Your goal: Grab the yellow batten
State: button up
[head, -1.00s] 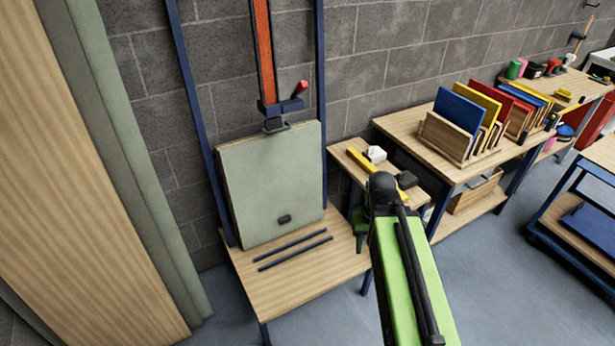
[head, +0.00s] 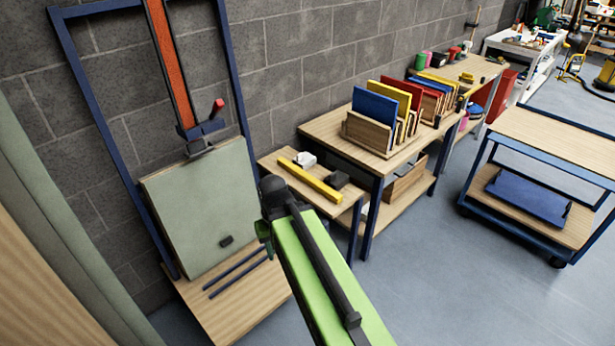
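The yellow batten (head: 310,180) lies flat on a small wooden table (head: 282,165) against the wall, running slantwise across its top. It is seen along its full length. My green arm reaches up from the bottom of the view, and its black joint stands just left of and in front of that table. A little dark green of my arm shows below the joint. My gripper's fingers do not show; the arm seems to hide them. Nothing is seen touching the batten.
A white block (head: 305,160) and a dark block (head: 337,179) lie beside the batten. To the right stands a bench with a rack of coloured panels (head: 375,108). A panel press (head: 205,205) stands at left, a blue-framed cart (head: 555,140) at right. Floor between is clear.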

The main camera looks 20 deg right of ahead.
aim_at(331, 193)
jog(key=i, duration=1.35)
jog(key=u, duration=0.05)
